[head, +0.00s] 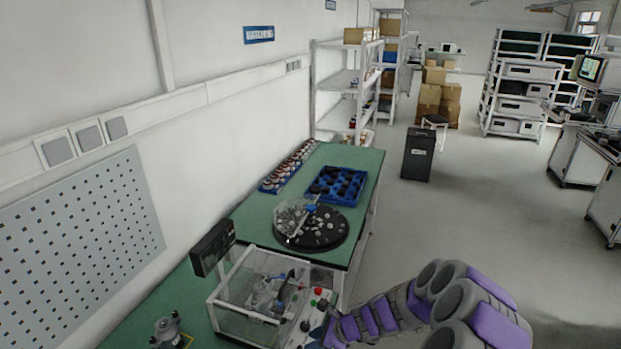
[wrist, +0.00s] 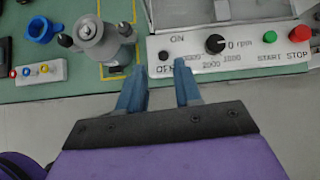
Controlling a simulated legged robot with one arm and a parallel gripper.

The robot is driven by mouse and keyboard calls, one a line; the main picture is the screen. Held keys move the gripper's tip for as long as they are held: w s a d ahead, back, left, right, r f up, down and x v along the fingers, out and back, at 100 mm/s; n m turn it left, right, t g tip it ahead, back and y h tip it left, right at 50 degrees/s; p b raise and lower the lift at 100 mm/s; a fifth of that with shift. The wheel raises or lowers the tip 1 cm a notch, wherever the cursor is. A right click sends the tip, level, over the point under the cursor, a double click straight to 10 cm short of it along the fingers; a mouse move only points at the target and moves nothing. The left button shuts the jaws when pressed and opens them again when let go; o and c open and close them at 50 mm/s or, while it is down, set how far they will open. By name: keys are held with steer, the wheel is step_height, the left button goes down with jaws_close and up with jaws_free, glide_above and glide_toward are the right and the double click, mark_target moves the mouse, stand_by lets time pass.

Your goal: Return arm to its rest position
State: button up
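My gripper (wrist: 160,68) shows in the wrist view with two blue fingers apart and nothing between them, so it is open. Its fingertips are over the front edge of a white control panel (wrist: 225,68), beside the printed switch labels. Whether they touch the panel I cannot tell. My purple and grey arm (head: 440,310) reaches from the lower right of the head view toward the bench front. The gripper itself is not clear in the head view.
A clear-walled test box (head: 240,312) stands on the green bench (head: 345,155), with a black turntable (head: 325,238) and a blue tray (head: 352,198) beyond. A metal motor-like fixture (wrist: 98,42) is left of the panel. Open floor (head: 450,220) lies to the right.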

steer(key=s+a+r+n+g+b, duration=0.2)
steer(key=s+a+r+n+g, duration=0.15)
steer(key=s+r+n, duration=1.25)
steer(key=s+d+r+n+h, duration=0.2)
steer(key=s+d, duration=0.5)
steer(key=s, duration=0.4)
steer(key=s+d+r+n+g+h+b, duration=0.1)
steer(key=s+d+r+n+h, duration=0.2)
steer(key=s+d+h, duration=0.3)
steer(key=s+d+r, duration=0.1)
steer(key=s+d, duration=0.1)
steer(key=s, duration=0.3)
steer(key=shift+d+r, duration=0.25)
steer(key=shift+d, duration=0.05)
